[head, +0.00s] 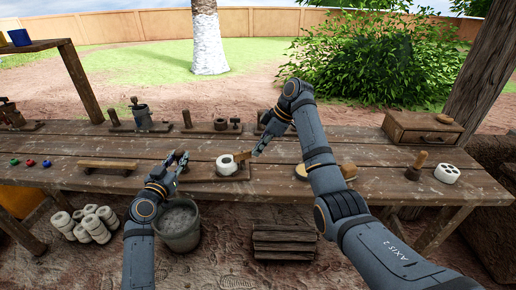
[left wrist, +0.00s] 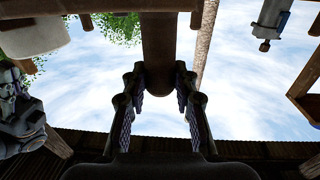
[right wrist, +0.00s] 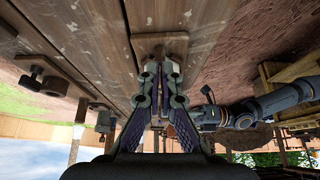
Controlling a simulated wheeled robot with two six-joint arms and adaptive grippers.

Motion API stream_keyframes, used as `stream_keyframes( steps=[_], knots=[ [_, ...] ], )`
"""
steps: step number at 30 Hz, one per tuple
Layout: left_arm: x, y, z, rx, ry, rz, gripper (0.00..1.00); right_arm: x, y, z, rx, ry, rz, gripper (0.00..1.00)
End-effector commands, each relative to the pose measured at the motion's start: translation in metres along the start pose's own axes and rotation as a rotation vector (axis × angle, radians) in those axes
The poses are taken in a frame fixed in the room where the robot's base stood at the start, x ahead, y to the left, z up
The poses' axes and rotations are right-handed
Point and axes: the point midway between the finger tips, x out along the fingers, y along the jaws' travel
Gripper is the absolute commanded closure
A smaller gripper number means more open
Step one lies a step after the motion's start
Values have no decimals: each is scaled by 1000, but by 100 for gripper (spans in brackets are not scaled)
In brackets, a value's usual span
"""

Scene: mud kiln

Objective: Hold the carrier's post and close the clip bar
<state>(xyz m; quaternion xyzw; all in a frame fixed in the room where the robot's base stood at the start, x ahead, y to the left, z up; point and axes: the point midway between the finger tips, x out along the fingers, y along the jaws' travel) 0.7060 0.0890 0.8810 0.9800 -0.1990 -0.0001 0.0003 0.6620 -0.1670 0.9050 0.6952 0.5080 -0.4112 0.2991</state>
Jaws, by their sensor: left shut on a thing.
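The carrier's board (head: 240,186) lies on the bench with a white cylinder (head: 224,169) on it, which also shows at the upper left of the left wrist view (left wrist: 30,38). A short wooden bar (head: 243,157), seemingly the clip bar, stands at a slant beside the cylinder's right side. My left gripper (head: 181,157) is at the carrier's left end, shut on a brown round post (left wrist: 158,45). My right gripper (head: 258,152) is just right of the bar, its fingertips close together with nothing visible between them. Whether it touches the bar is unclear.
Several post stands (head: 220,126) line the bench's back. A wooden bar (head: 107,165) and small coloured pieces lie left. A drawer box (head: 422,128) and a white holed cylinder (head: 447,173) are right. A bucket (head: 180,228) stands below the front edge.

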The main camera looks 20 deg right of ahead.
Motion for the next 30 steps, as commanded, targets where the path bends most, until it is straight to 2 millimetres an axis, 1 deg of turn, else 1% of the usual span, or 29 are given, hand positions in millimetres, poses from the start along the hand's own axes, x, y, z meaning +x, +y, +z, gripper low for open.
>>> stream_keyframes(
  steps=[5,15,18,27,30],
  knots=[
    [0,0,0,-2,-1,0,100,-4,0,1,0,-1,2,100],
    [0,0,1,-1,-1,-1,100,-43,1,-20,1,-3,5,100],
    [0,0,1,0,-1,-1,100,-51,1,-24,2,-3,4,100],
    [0,-1,0,1,0,-2,100,-54,1,-26,3,-4,3,100],
    [0,-1,0,1,-1,-2,100,-62,4,-29,2,-3,5,100]
  ],
)
